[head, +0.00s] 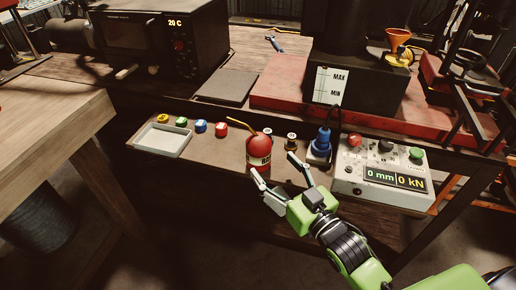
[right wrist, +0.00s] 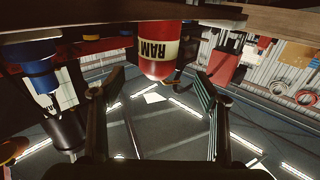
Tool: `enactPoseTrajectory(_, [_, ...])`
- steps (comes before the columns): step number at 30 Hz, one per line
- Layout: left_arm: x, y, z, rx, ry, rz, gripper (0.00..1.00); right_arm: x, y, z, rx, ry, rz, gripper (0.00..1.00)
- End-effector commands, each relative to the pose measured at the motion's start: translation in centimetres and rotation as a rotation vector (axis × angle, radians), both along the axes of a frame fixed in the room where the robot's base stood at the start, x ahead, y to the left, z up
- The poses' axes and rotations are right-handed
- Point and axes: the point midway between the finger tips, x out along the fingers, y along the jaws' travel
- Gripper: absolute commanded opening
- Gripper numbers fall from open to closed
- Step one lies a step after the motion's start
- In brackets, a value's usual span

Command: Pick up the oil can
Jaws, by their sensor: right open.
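The oil can (head: 258,148) is a small red can with a pale, dark-lettered label band and a thin yellow spout. It stands upright on the narrow front shelf. In the right wrist view the can (right wrist: 160,62) appears upside down, between and beyond the fingers. My right gripper (head: 274,164) is open and empty, just in front and slightly right of the can, with its fingers pointing at it. The same gripper shows in the right wrist view (right wrist: 160,78) with a wide gap between its fingers. Its fingers do not visibly grip the can. My left gripper is not in view.
A wooden table (head: 45,130) stands left.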

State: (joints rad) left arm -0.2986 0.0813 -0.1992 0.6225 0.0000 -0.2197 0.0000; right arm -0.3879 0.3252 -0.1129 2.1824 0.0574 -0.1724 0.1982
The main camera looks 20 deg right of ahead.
Motion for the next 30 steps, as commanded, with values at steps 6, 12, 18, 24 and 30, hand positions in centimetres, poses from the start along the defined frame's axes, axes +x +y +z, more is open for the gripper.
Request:
enactPoseTrajectory(6, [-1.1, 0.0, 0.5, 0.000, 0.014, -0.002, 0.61, 3.2, 0.8, 0.1, 0.000, -0.001, 0.000, 0.68])
enactPoseTrajectory(12, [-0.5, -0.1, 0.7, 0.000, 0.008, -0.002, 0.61, 4.4, 1.0, 0.1, -0.001, 0.000, 0.000, 0.68])
enactPoseTrajectory(18, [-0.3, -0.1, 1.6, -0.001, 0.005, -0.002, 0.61, 7.3, 1.3, 0.0, 0.000, -0.002, 0.001, 0.68])
enactPoseTrajectory(24, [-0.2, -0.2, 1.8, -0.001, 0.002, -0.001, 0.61, 8.9, 1.8, -0.2, -0.001, 0.000, 0.001, 0.68])
enactPoseTrajectory(30, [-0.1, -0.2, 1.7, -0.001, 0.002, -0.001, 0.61, 8.9, 1.8, -0.3, -0.001, 0.000, 0.001, 0.68])
